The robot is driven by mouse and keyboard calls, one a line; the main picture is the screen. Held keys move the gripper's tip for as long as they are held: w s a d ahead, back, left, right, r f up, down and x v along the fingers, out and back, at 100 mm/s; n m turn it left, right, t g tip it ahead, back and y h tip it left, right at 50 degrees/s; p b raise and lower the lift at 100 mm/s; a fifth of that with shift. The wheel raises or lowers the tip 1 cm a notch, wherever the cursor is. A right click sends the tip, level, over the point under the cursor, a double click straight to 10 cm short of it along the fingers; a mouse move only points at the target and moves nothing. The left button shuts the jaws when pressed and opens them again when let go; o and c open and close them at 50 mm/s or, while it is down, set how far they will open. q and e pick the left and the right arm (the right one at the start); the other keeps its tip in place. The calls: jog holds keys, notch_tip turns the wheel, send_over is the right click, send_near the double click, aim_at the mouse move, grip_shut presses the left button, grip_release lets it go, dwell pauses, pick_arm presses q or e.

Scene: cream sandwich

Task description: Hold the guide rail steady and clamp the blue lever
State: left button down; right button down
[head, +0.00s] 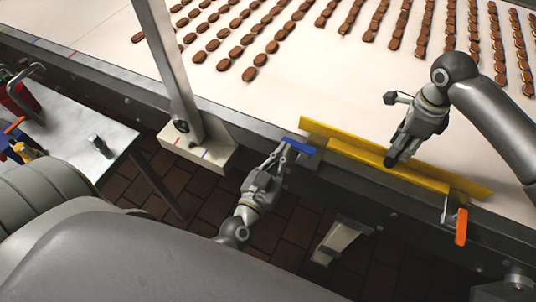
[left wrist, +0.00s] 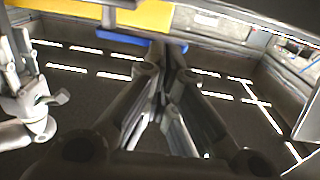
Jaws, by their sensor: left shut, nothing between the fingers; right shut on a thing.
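The yellow guide rail (head: 360,155) lies along the near edge of the conveyor and shows as two long yellow strips. The blue lever (head: 299,146) is at its left end and shows as a blue bar in the left wrist view (left wrist: 120,38). My left gripper (head: 284,147) is shut and empty, its fingertips right beside the blue lever; whether they touch it I cannot tell. It also shows in the left wrist view (left wrist: 170,52). My right gripper (head: 391,160) points down and is shut on the front strip of the rail.
An orange lever (head: 461,227) hangs at the rail's right end. Rows of brown cookies (head: 249,74) lie on the white belt (head: 285,92). A metal post (head: 168,65) stands left of my left gripper. A steel side table (head: 75,130) with tools is at far left.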

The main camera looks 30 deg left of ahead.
jog(key=shift+s, duration=0.1)
pick_arm(q)
jog(key=s, duration=1.1)
jog(key=shift+s, duration=0.4)
jog(key=shift+d, duration=0.1)
pick_arm(e)
jog(key=c, duration=1)
grip_release()
notch_tip(320, 180, up, 9)
jog(key=p, duration=1.2)
jog(key=shift+r, duration=0.1)
pick_arm(q)
notch_tip(320, 180, up, 12)
jog(key=shift+r, duration=0.1)
